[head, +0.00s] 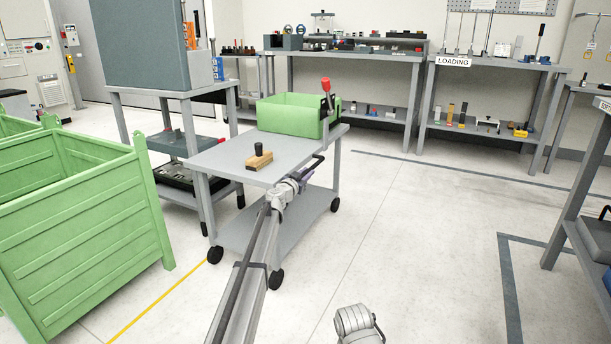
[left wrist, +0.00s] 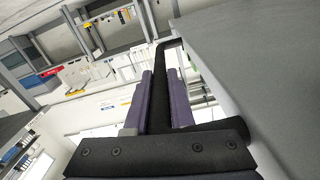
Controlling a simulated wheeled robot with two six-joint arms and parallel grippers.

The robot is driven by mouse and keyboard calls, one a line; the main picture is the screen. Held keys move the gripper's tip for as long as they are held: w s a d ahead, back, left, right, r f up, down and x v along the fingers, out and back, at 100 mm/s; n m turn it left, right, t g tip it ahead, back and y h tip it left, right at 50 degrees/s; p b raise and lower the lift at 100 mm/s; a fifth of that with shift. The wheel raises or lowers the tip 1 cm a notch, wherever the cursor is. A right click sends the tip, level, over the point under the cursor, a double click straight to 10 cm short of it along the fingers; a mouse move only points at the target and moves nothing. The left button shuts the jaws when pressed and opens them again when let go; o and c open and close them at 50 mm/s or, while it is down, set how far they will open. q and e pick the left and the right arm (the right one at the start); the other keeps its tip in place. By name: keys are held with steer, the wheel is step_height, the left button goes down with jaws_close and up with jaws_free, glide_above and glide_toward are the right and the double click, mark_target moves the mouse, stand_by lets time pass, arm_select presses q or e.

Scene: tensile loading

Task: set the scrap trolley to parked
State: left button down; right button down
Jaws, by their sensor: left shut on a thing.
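The scrap trolley (head: 225,158) is a grey two-shelf cart on black wheels, in the middle of the head view. A green bin (head: 292,115) stands at the far end of its top. A red-knobbed lever (head: 326,86) rises upright on a post beside the bin. A black push handle (head: 313,165) runs along the trolley's right side, and it also shows in the left wrist view (left wrist: 160,75). My left gripper (head: 296,183) is shut on this handle; its purple fingers (left wrist: 158,100) lie on both sides of the bar. My right gripper is not in view.
A wooden block with a black knob (head: 259,160) lies on the trolley top. A green slatted crate (head: 85,220) and a grey machine stand (head: 165,95) are on the left. Benches (head: 490,65) line the back wall. The floor right of the trolley is clear.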

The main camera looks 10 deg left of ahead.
arm_select(q)
steer(key=shift+w+d, duration=0.1)
steer(key=shift+w, duration=0.2)
steer(key=c, duration=0.8)
jaws_free()
steer(key=shift+o, duration=0.2)
steer(key=shift+s, duration=0.1)
steer(key=v, duration=0.7)
steer(key=shift+s, duration=0.35)
steer(key=shift+s, duration=0.1)
